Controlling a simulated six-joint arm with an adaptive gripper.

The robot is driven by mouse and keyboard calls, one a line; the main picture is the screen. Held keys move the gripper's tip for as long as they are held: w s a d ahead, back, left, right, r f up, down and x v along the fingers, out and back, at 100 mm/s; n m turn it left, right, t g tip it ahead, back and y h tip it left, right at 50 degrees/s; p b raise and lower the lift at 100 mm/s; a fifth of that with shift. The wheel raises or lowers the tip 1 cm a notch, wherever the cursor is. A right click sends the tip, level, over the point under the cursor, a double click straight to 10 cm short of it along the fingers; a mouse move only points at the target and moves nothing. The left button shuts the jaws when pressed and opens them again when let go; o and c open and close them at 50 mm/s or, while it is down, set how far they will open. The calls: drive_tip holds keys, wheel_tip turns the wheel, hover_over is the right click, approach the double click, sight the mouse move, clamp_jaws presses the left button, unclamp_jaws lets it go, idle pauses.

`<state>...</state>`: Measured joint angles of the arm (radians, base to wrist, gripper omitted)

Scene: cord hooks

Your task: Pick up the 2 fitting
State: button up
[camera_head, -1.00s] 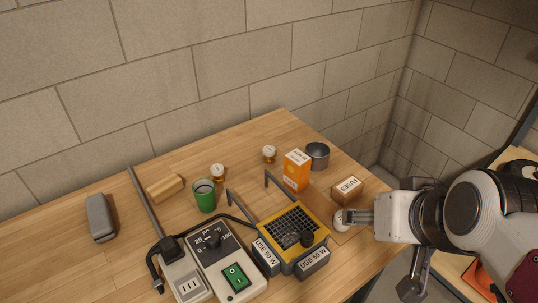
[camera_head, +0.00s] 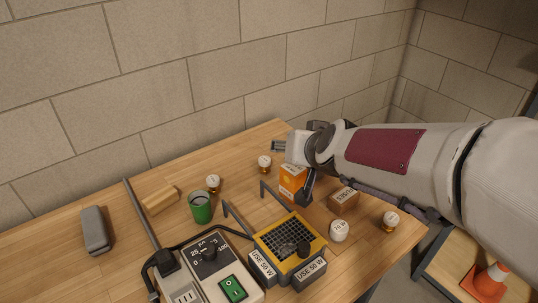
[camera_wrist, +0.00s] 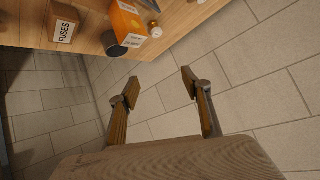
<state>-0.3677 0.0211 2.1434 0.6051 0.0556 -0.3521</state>
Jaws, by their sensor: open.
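Several small round fittings with white tops stand on the wooden table; I cannot tell which is marked 2. One amber-sided fitting (camera_head: 213,184) is beside the green cup, and another (camera_head: 264,163) is left of the orange box. A larger white one (camera_head: 339,231) is right of the yellow-framed unit, and an amber one (camera_head: 390,222) is near the right edge. My gripper (camera_head: 279,146) is above the back of the table, behind the orange box. In the wrist view its fingers (camera_wrist: 160,82) are apart and empty, and a white-topped fitting (camera_wrist: 156,32) is ahead of them.
The orange box (camera_head: 292,182) and the FUSES box (camera_head: 343,199) stand below my arm. A dark grey can (camera_wrist: 115,46) shows in the wrist view. A green cup (camera_head: 200,208), a yellow-framed unit (camera_head: 291,240) with upright hooks and a switch box (camera_head: 220,266) fill the front.

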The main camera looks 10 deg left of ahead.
drive_tip(key=w+a+f+t+h, duration=0.1)
drive_tip(key=w+a+f, duration=0.6)
drive_tip(key=w, duration=0.1)
drive_tip(key=m+t+h, duration=0.1)
drive_tip(key=m+h, duration=0.1)
drive_tip(key=h, duration=0.1)
approach(264, 160)
drive_tip(key=s, duration=0.1)
drive_tip(key=shift+s+r, duration=0.2)
drive_tip(key=shift+x, duration=3)
drive_tip(key=shift+w, duration=0.1)
drive_tip(key=shift+x, duration=2.9)
drive_tip(key=shift+w+r, duration=0.1)
drive_tip(key=shift+r, duration=0.05)
clamp_jaws()
